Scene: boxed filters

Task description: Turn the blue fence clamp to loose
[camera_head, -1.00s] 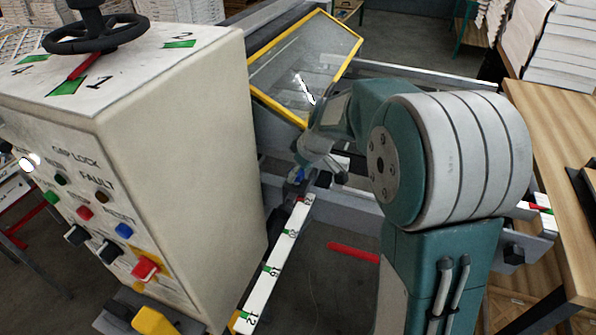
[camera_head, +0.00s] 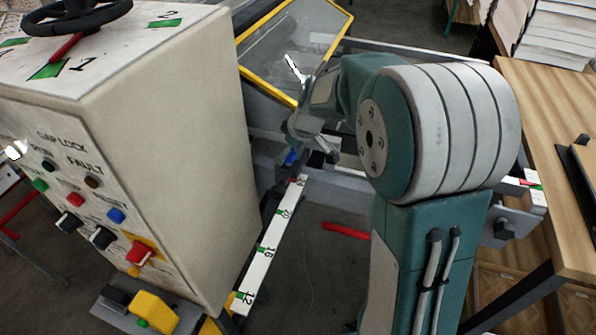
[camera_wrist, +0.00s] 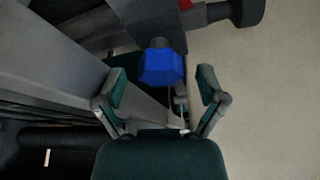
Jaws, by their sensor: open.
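The blue fence clamp (camera_wrist: 161,68) shows in the wrist view as a blue faceted knob, just above centre and beyond my fingertips. In the head view the clamp (camera_head: 291,158) is a small blue spot by the far end of the white scale, partly hidden by my arm. My gripper (camera_wrist: 160,98) is open, with one finger on each side of the knob in the picture. The knob lies between and slightly past the tips, and I see no contact. In the head view my gripper (camera_head: 308,150) is small and partly hidden by my wrist.
A large beige control cabinet (camera_head: 190,150) with buttons and a handwheel (camera_head: 75,18) stands left. The numbered white scale (camera_head: 268,240) runs toward the front. A yellow-framed clear guard (camera_head: 290,60) rises behind my wrist. A wooden table (camera_head: 550,90) is at right.

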